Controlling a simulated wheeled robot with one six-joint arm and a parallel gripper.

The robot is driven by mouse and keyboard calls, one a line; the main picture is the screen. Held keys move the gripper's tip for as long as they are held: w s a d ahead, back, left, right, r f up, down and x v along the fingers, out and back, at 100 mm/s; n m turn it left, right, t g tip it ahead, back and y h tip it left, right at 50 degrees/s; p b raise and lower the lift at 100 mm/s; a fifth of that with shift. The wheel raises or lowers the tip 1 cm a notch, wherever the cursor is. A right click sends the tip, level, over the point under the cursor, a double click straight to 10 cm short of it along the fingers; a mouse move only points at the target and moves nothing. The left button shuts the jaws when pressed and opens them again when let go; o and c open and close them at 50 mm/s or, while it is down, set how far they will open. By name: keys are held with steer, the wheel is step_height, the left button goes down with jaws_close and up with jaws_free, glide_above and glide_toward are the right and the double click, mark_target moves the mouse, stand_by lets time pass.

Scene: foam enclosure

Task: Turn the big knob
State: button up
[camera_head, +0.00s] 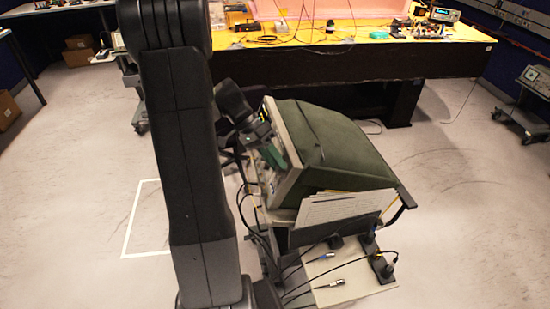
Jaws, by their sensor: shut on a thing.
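A device in a dark green case (335,145) stands on a cart, with its pale front panel (290,124) turned to the left and seen nearly edge-on. My gripper (275,157) is at this panel, reaching in from the upper left. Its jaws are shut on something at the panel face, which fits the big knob. The knob itself is hidden by the gripper and the steep viewing angle, so its turn position cannot be seen.
The cart's lower shelf (345,291) holds cables and connectors, and grey panels (335,212) lean beside the device. A long wooden workbench (350,38) with instruments stands behind. An equipment cart (535,85) is at the right. The floor at left and right is mostly clear.

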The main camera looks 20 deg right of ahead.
steer(key=shift+w+f+n+g+h, duration=0.15)
steer(key=shift+n+g+h, duration=0.15)
steer(key=shift+n+g, duration=0.4)
steer(key=o, duration=1)
steer(key=b+v, duration=0.2)
steer(key=v, duration=1.2)
steer(key=shift+f, duration=0.15)
